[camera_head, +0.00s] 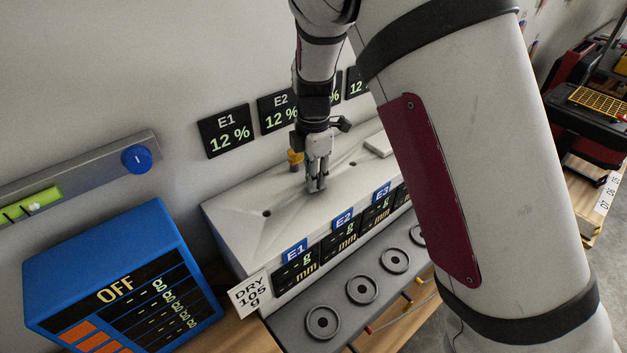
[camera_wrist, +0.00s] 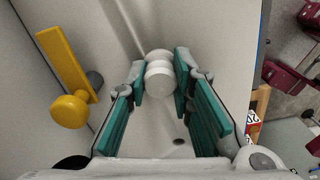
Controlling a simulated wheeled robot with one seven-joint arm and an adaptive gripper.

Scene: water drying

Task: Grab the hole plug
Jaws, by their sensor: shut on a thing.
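The hole plug (camera_wrist: 159,76) is a small white, rounded piece with a wider knob-like end, seen in the wrist view. My gripper (camera_wrist: 160,85) has its teal-padded fingers shut on it, one pad on each side. In the head view my gripper (camera_head: 317,187) points down at the sloped white top of the long bench unit (camera_head: 240,225). The plug cannot be made out there. I cannot tell whether the plug still touches the surface. A small dark hole (camera_wrist: 178,141) shows in the wrist view near the plug.
A yellow knob with a bar (camera_wrist: 70,80) stands close beside my gripper, left in the wrist view. Black display panels (camera_head: 225,131) hang on the wall behind. A blue control box (camera_head: 110,270) stands at left. Grey rings (camera_head: 362,289) line the front ledge.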

